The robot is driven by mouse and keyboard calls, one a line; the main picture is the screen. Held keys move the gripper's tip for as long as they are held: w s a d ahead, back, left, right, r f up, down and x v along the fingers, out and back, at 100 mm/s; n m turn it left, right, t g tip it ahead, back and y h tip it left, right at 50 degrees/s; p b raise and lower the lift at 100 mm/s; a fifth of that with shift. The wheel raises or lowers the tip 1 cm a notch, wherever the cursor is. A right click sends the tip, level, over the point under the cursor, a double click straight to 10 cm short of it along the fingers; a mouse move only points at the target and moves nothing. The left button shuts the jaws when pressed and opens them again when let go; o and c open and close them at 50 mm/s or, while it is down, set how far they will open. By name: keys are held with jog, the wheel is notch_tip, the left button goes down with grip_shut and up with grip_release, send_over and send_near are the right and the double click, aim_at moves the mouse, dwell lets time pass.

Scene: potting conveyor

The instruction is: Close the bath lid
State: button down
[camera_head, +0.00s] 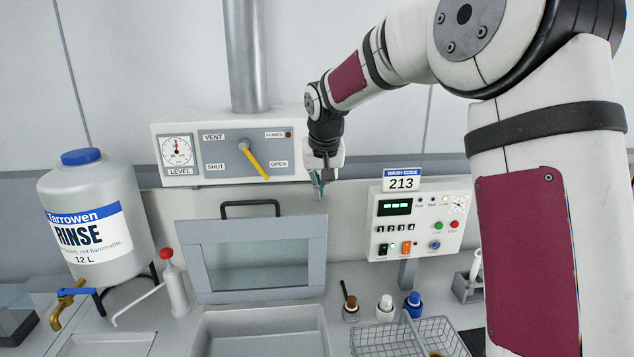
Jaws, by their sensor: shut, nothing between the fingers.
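The bath lid (197,259) is a grey frame with a clear window and a black handle (250,203) on its top edge. It stands raised at the back of the bath (312,321), and the bath's opening in front of it is uncovered. My gripper (319,190) is shut and empty. The fingertips are small and partly hidden by the wrist.
The vent panel (222,165) with its yellow lever is behind, and the control box (420,245) stands to the right. A rinse tank (130,190) and a wash bottle (175,290) are at left. Small bottles and a wire basket (400,338) stand right of the bath.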

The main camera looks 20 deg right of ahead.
jog(key=x, duration=0.6)
jog(key=shift+p, duration=0.45)
jog(key=shift+f, duration=0.1)
